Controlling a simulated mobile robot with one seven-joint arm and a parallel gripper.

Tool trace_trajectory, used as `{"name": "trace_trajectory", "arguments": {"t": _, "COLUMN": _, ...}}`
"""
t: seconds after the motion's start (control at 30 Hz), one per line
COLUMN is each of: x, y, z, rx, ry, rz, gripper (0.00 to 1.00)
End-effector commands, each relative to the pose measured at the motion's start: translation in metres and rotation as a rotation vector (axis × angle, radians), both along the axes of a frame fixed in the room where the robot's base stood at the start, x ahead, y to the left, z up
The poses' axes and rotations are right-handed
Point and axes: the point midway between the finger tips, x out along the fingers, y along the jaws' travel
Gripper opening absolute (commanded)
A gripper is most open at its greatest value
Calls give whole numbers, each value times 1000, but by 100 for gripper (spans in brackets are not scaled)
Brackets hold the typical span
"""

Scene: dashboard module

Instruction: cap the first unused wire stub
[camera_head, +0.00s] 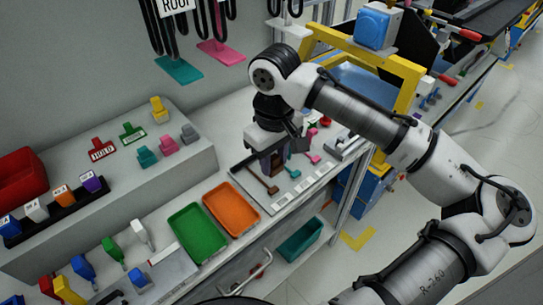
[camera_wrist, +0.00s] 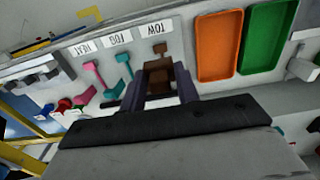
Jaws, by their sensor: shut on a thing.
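My gripper (camera_wrist: 160,92) is at the labelled panel, its fingers closed around a brown blocky piece (camera_wrist: 158,75) at the TOW label. I cannot tell whether this piece is a cap or the stub's own end. A brown stub tip (camera_wrist: 160,49) shows just past it, and in the head view (camera_head: 272,189) below my gripper (camera_head: 275,160). A teal stub (camera_wrist: 123,70) lies at the FOG label and a pink stub (camera_wrist: 94,75) at the third label, both clear of the fingers. The contact under the fingers is hidden.
An orange tray (camera_head: 231,209) and a green tray (camera_head: 197,233) lie beside the panel. Small teal (camera_head: 147,156), pink (camera_head: 167,146) and grey (camera_head: 189,133) pieces sit on the raised shelf. A yellow frame (camera_head: 400,70) stands behind my arm.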

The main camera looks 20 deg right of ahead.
Motion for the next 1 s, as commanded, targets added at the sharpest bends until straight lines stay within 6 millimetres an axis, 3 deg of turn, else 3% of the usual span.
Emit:
{"name": "trace_trajectory", "arguments": {"t": 0.2, "x": 0, "y": 1, "z": 2, "rx": 1, "ry": 1, "rz": -2, "gripper": 4}}
{"name": "trace_trajectory", "arguments": {"t": 0.6, "x": 0, "y": 0, "z": -41, "rx": -1, "ry": 1, "rz": -2, "gripper": 4}}
{"name": "trace_trajectory", "arguments": {"t": 1.0, "x": 0, "y": 0, "z": -59, "rx": -3, "ry": 1, "rz": -2, "gripper": 4}}
